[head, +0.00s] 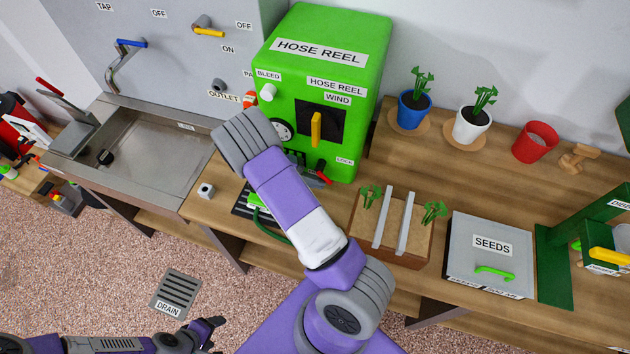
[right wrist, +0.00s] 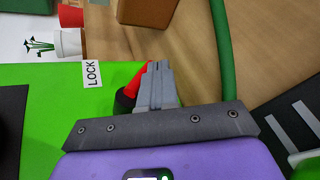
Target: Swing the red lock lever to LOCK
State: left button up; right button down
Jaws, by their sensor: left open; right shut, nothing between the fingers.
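The red lock lever (head: 325,178) sits low on the front of the green hose reel box (head: 300,28), near the LOCK label (head: 345,161). In the right wrist view the red lever (right wrist: 133,82) with its black hub (right wrist: 122,103) shows just beside my right gripper (right wrist: 158,68), near the LOCK label (right wrist: 91,74). The right fingers are shut and empty, and overlap part of the lever; I cannot tell whether they touch it. My left gripper (head: 213,328) is open and empty, low over the floor, away from the box.
A yellow WIND handle (head: 316,129) and a white BLEED knob (head: 267,92) are on the box front. A green hose (right wrist: 228,60) runs close to the right gripper. A planter (head: 375,240) and a SEEDS box (head: 465,260) stand on the bench to the right.

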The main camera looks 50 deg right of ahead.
jog(key=shift+r, duration=0.1)
dwell(0.7)
jog(key=shift+r+p, duration=0.7)
jog(key=shift+r, duration=0.1)
jog(key=v, duration=0.7)
jog(key=shift+w+a, duration=0.2)
jog(key=shift+w, duration=0.05)
jog(key=shift+r, duration=0.1)
